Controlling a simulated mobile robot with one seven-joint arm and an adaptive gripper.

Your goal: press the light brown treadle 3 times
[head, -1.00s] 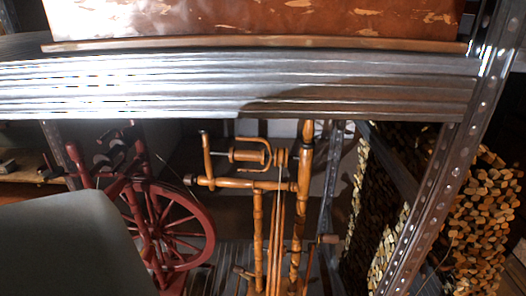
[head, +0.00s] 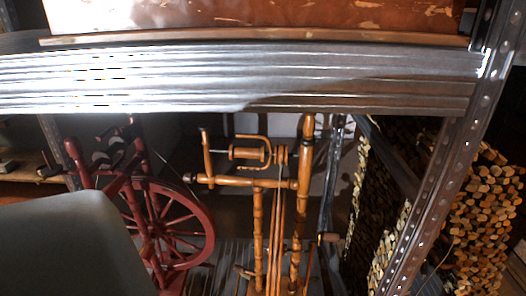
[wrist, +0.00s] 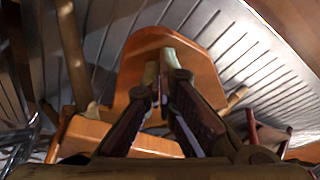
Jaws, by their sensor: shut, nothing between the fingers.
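A light brown wooden spinning wheel (head: 258,215) stands upright below a metal shelf in the head view; its lower part is cut off by the frame. In the wrist view an orange-brown board with a rounded end, which looks like the treadle (wrist: 200,60), lies over the ribbed metal floor. My gripper (wrist: 163,72) is shut and empty, with its fingertips over this board. I cannot tell whether the tips touch it. My gripper does not show in the head view.
A dark red spinning wheel (head: 165,222) stands close on the left. The ribbed metal shelf (head: 230,80) crosses above both wheels. A perforated metal post (head: 432,190) and stacked firewood (head: 485,205) stand on the right. Ribbed metal flooring (wrist: 255,50) surrounds the board.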

